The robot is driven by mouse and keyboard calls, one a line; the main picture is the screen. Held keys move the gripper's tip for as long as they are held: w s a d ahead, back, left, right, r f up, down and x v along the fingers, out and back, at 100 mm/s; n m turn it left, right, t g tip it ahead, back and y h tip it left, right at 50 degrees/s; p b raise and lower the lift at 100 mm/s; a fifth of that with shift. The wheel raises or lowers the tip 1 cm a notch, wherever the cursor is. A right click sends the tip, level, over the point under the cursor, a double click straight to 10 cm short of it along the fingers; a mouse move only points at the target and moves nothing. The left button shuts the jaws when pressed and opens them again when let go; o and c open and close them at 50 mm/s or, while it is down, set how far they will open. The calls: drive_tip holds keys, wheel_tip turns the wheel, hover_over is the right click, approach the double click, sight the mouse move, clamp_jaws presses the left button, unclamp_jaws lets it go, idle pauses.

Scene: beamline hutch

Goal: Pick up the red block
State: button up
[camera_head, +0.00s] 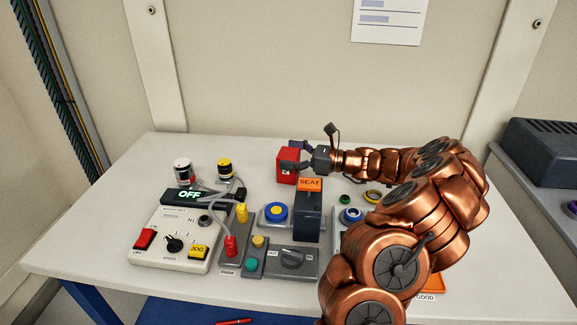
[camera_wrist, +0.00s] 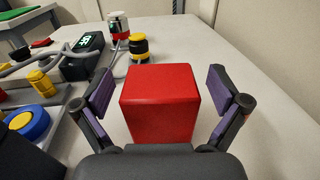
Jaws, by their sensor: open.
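The red block (camera_head: 287,164) stands on the white table behind the box with the orange SEAT label. In the wrist view the red block (camera_wrist: 160,103) fills the middle, upright, between my gripper's two purple-padded fingers. My gripper (camera_head: 294,157) reaches in from the right at the block's level. In the wrist view my gripper (camera_wrist: 162,100) is open, with a visible gap between each finger and the block's sides. The block's lower near part is hidden by the gripper's palm.
The SEAT box (camera_head: 308,212) stands just in front of the block. The table behind the block is clear.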

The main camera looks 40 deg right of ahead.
drive_tip(key=shift+c, duration=0.4)
drive_tip(key=c, duration=1.4)
